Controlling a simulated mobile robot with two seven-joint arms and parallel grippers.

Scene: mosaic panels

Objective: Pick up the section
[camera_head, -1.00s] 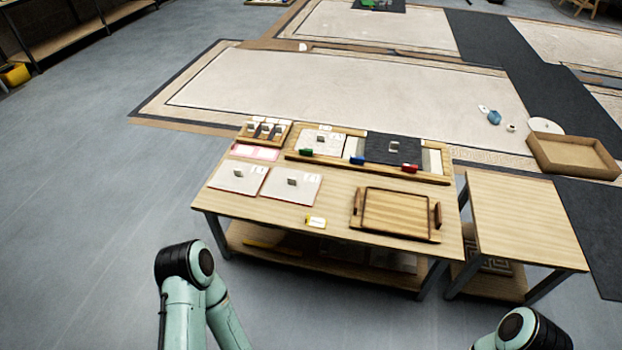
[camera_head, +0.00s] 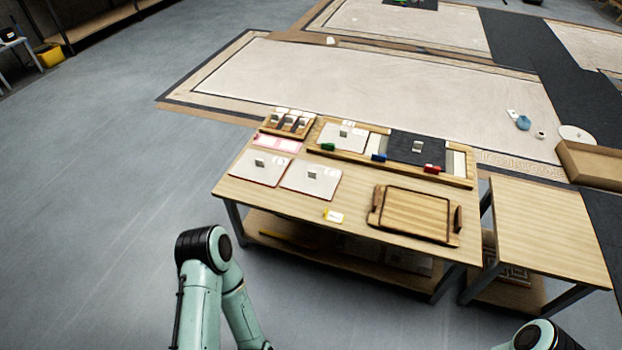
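Several mosaic sections lie on the wooden table (camera_head: 340,212). Two pale square sections, a left one (camera_head: 249,170) and a right one (camera_head: 322,184), lie side by side at the table's left front, each with a small grey knob. Another pale section (camera_head: 336,140) and a dark section (camera_head: 403,148) sit in a long wooden frame (camera_head: 372,169) at the table's back, with green, blue and red blocks along its front edge. I cannot tell which section the task means. Parts of both my arms show at the bottom, short of the table. Neither gripper is in view.
A wooden tray with handles (camera_head: 414,213) stands at the table's right front. A lower side table (camera_head: 550,230) with a bare top stands at the right. Open floor (camera_head: 110,230) lies to the left.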

